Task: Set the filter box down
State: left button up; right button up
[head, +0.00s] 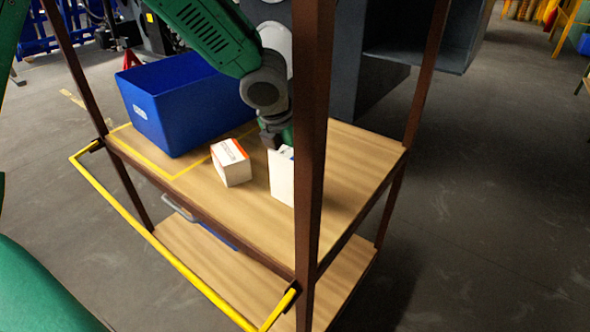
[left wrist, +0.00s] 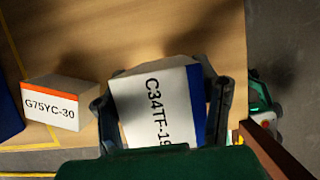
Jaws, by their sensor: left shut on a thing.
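My left gripper (head: 276,134) reaches down over the upper wooden shelf of a cart. It is shut on a white filter box (head: 281,176). In the left wrist view, the box (left wrist: 152,100) carries the label "C34TF-19", partly cut off, and a blue stripe along its right edge. One finger lies on each side of it. In the head view a brown cart post hides the box's right part. I cannot tell whether its underside touches the shelf (head: 225,205). My right gripper is not in view.
A white box with an orange stripe (head: 231,163), labelled "G75YC-30" in the left wrist view (left wrist: 52,108), stands just left of the held box. A blue bin (head: 180,110) stands behind it. Brown posts (head: 311,140) and a yellow rail (head: 150,230) edge the cart. Bare shelf lies right of the post.

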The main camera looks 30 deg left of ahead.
pick_arm(q)
jog(key=f, duration=0.1)
jog(key=a+f+b, duration=0.1)
jog(key=f, duration=0.1)
jog(key=shift+a, duration=0.15)
jog(key=shift+c, duration=0.2)
jog(key=o, duration=1.6)
jog(key=shift+d, duration=0.2)
jog(key=shift+o, duration=0.2)
jog(key=shift+d+r, duration=0.2)
jog(key=shift+d, duration=0.15)
jog(key=shift+s+a+r, duration=0.1)
jog(key=shift+r, duration=0.15)
jog(key=p+v, duration=0.5)
jog(key=v, duration=0.6)
jog(key=shift+r, duration=0.1)
jog(key=shift+s+r, duration=0.1)
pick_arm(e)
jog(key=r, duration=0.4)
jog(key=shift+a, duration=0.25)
pick_arm(q)
jog(key=shift+a, duration=0.25)
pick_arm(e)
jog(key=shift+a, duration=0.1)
